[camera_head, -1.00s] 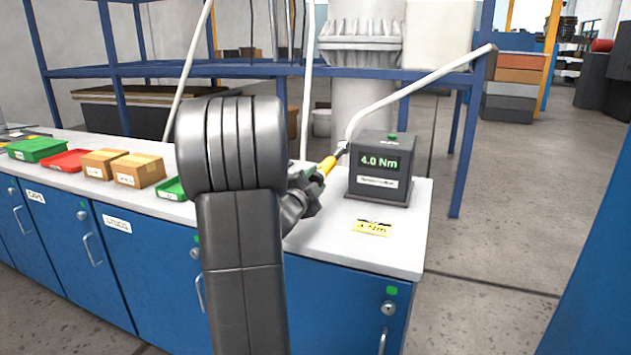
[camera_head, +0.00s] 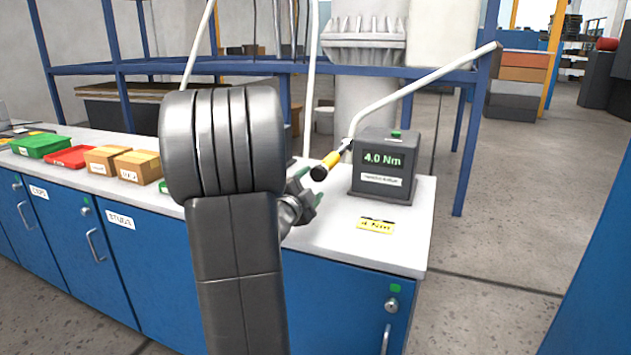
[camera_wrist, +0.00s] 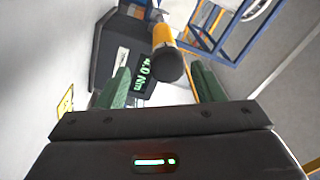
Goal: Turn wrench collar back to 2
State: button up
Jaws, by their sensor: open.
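A torque wrench with a yellow collar and black end (camera_head: 328,164) sticks out toward me from the dark tester box (camera_head: 384,165). The box display reads 4.0 Nm. In the wrist view the wrench's black end (camera_wrist: 168,66) lies between and beyond the two green fingertips, with the yellow part behind it. My gripper (camera_head: 306,191) is open, just left of and below the wrench end, and holds nothing. It also shows in the wrist view (camera_wrist: 160,88). Any marks on the collar are too small to read.
The tester stands on the white bench top (camera_head: 340,235), with a yellow label (camera_head: 376,225) in front. Cardboard boxes (camera_head: 137,165), a red tray (camera_head: 71,156) and a green tray (camera_head: 41,145) stand to the left. A white bar (camera_head: 425,83) rises behind the tester.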

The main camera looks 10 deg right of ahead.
aim_at(317, 179)
jog(key=v, duration=0.9)
jog(key=shift+s, duration=0.2)
jog(key=shift+a, duration=0.15)
jog(key=x, duration=1.4)
jog(key=shift+s, duration=0.1)
